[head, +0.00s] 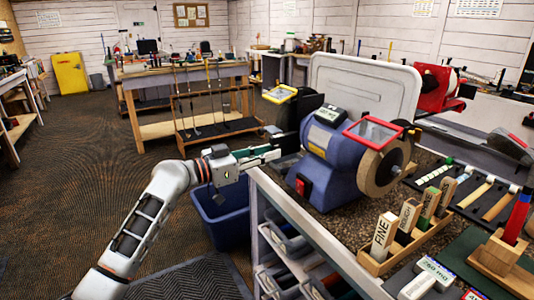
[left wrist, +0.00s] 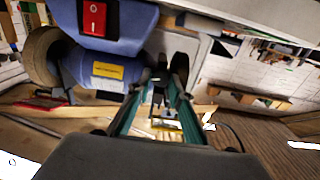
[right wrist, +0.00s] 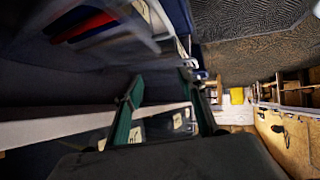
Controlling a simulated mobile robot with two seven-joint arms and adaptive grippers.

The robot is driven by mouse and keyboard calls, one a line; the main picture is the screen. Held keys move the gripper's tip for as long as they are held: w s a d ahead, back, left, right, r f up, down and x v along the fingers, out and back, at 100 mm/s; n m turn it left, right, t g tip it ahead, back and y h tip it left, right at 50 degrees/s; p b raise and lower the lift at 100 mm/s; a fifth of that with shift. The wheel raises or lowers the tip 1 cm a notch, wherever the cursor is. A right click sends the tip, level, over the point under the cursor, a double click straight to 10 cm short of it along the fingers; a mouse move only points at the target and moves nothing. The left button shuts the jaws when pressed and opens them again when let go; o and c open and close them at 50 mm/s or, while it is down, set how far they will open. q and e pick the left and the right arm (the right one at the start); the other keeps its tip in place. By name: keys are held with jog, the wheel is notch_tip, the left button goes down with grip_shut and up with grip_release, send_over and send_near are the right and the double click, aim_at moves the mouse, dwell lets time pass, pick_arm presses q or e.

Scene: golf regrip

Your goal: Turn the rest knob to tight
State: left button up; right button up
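The blue bench grinder (head: 330,150) stands on the bench top. My left gripper (head: 277,151) reaches from the left to the grinder's left wheel side. In the left wrist view the left gripper's fingers (left wrist: 163,72) are close together around a small dark part beneath the grinder's left side. I cannot make out whether this part is the rest knob, or whether the fingers press on it. No tight mark is readable. My right gripper (right wrist: 163,80) shows only in the right wrist view. Its fingers are apart with nothing clearly between them, beside the bench's side and bins.
A blue bin (head: 222,212) stands on the floor below the left arm. Wooden grit blocks (head: 384,236) in a rack and a tool tray (head: 470,185) occupy the bench right of the grinder. A white board (head: 365,85) stands behind it. The floor at left is open.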

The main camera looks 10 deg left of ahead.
pick_arm(q)
grip_shut()
jog(key=shift+m+b, duration=0.7)
jog(key=shift+b, duration=0.3)
jog(key=o, duration=0.7)
grip_release()
jog(key=shift+o, duration=0.2)
jog(key=v, duration=1.2)
